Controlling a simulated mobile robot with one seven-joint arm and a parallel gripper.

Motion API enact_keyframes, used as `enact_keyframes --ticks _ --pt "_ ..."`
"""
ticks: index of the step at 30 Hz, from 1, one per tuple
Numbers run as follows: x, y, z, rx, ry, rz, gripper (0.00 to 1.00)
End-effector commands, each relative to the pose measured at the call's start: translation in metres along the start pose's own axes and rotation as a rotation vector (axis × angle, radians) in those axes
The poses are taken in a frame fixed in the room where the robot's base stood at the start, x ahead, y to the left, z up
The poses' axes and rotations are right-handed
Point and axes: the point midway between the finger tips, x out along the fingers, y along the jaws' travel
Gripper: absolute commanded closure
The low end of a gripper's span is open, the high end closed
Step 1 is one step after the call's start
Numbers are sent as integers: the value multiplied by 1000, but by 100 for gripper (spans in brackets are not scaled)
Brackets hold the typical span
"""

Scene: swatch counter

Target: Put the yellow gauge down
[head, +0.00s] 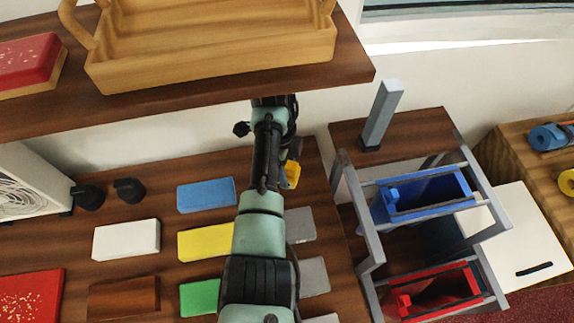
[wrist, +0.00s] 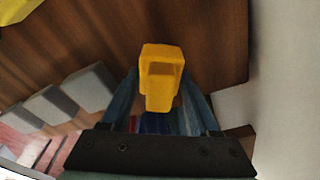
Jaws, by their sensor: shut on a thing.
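The yellow gauge (wrist: 160,60) is a small blocky piece with a hollow in its end. It sits between the two fingers of my gripper (wrist: 160,98) in the wrist view, and the gripper is shut on it. In the head view the yellow gauge (head: 292,174) shows just right of my arm, over the back of the brown wooden counter (head: 150,180). My arm hides much of the gripper there. I cannot tell whether the gauge touches the counter.
Blue (head: 206,195), yellow (head: 207,242) and green (head: 200,296) swatches lie left of my arm, and grey ones (head: 300,224) lie right of it. A shelf with a wooden tray (head: 210,62) hangs above. A metal rack (head: 375,245) with blue and red bins stands right.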

Motion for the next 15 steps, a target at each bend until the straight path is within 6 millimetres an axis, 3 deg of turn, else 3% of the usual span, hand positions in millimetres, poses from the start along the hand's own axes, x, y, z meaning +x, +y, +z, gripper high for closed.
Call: enact_keyframes --ticks 11,12,15 --pt "4 0 1 0 0 -1 82" --pt "4 0 1 0 0 0 33" --pt "3 0 1 0 0 0 15"
